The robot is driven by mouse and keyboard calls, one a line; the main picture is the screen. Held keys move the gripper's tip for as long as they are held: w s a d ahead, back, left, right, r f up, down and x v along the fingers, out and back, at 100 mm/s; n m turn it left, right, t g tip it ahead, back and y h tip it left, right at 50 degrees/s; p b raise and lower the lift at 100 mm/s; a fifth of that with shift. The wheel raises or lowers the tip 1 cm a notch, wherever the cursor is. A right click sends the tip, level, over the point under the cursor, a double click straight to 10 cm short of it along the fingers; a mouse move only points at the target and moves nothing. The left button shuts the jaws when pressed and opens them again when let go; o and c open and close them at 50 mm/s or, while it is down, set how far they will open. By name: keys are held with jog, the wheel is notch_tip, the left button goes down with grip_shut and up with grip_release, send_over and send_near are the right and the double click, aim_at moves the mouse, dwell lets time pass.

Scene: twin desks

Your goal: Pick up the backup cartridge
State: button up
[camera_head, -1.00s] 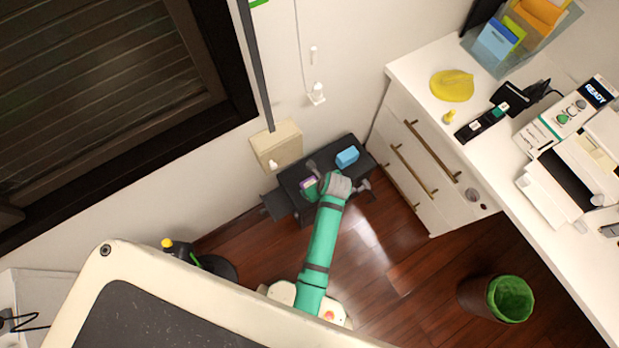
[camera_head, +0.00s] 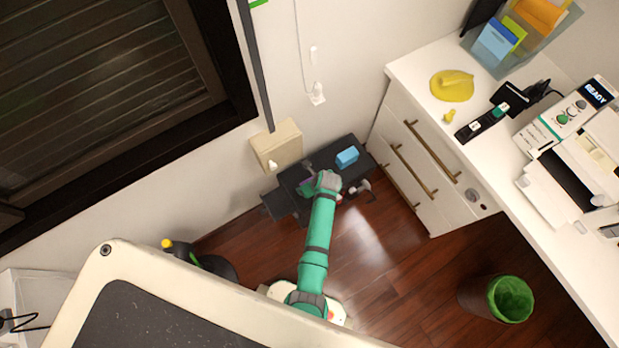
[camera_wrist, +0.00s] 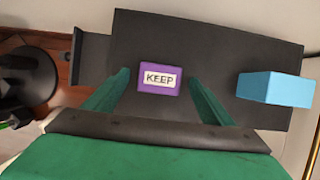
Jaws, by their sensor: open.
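A purple block with a white "KEEP" label (camera_wrist: 160,78) lies on a black stand (camera_wrist: 225,50) in the wrist view. A plain light blue block (camera_wrist: 275,88) lies to its right on the same stand. No label reading "backup" shows on either block. My gripper (camera_wrist: 158,80) is open, its two green fingers on the left and right of the purple block, with gaps on both sides. Contact is not visible. In the head view my gripper hides most of the purple block, while the blue block (camera_head: 347,156) is clear at the stand's right.
A beige wall box (camera_head: 277,146) is just behind the stand. White drawers (camera_head: 425,170) stand close on its right. A bin (camera_head: 510,299) stands on the floor at right, and a dark object with a yellow top (camera_head: 180,247) is at left.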

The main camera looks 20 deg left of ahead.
jog(key=shift+w+a+f, duration=0.1)
jog(key=shift+f, duration=0.25)
jog(key=c, duration=1.2)
jog(key=shift+r, duration=0.1)
jog(key=shift+r, duration=0.6)
jog(key=s+r, duration=0.4)
jog(key=s+d+r, duration=0.1)
jog(key=s+r, duration=0.2)
jog(key=s, duration=0.2)
jog(key=s+d+r, duration=0.1)
jog(key=s+r, duration=0.3)
jog(key=shift+s+d+r, duration=0.15)
jog(key=shift+s+r, duration=0.15)
jog(key=shift+s, duration=0.1)
